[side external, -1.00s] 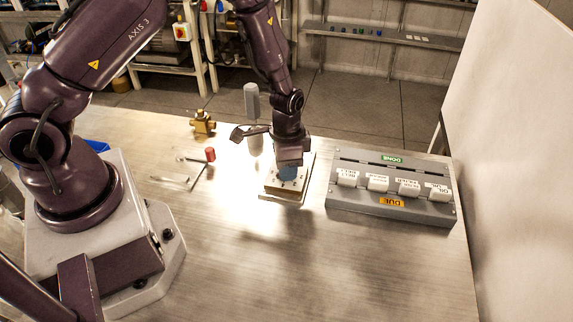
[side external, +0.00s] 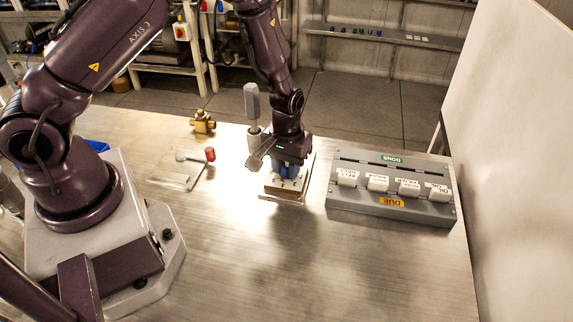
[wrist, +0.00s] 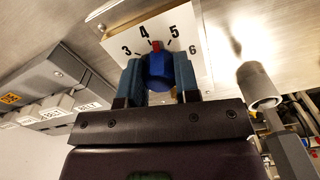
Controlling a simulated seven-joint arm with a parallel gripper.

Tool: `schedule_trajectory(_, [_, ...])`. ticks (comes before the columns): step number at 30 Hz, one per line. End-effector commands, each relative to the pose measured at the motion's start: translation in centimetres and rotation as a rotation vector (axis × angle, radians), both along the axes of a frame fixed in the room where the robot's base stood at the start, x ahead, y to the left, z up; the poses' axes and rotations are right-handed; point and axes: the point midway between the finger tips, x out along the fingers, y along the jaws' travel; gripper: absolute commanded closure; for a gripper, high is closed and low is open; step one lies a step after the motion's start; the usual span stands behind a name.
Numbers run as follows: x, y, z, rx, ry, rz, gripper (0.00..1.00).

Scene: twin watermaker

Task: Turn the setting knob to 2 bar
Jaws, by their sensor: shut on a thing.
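The setting knob (wrist: 158,72) is blue with a red pointer (wrist: 156,45), in the wrist view. My gripper (wrist: 158,80) is shut on it, one finger on each side. The white dial plate (wrist: 192,45) shows 3, 4, 5 and 6. The pointer stands between 4 and 5, nearer the 4. The 2 mark cannot be seen. In the side view my gripper (side external: 288,172) points down over the dial plate (side external: 285,187), and hides most of the knob.
A grey box (side external: 390,205) with white labelled tabs stands right of the dial. A grey-handled upright thing (side external: 252,105) stands close behind my gripper. A brass fitting (side external: 203,122) and a red-ended lever (side external: 210,154) lie to the left. The front of the table is clear.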

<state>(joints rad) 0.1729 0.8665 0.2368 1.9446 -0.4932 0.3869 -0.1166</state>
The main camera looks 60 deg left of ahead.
Motion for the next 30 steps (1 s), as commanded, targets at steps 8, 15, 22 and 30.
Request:
schedule_trajectory(8, [0.05,-0.04,0.1,-0.001,-0.001,0.264,0.94])
schedule_trajectory(15, [0.06,-0.01,0.1,0.0,-0.001,0.492,0.94])
schedule_trajectory(22, [0.04,0.0,0.1,-0.001,-0.001,0.711,0.94])
schedule_trajectory(30, [0.06,-0.01,0.12,-0.001,-0.001,0.967,0.94])
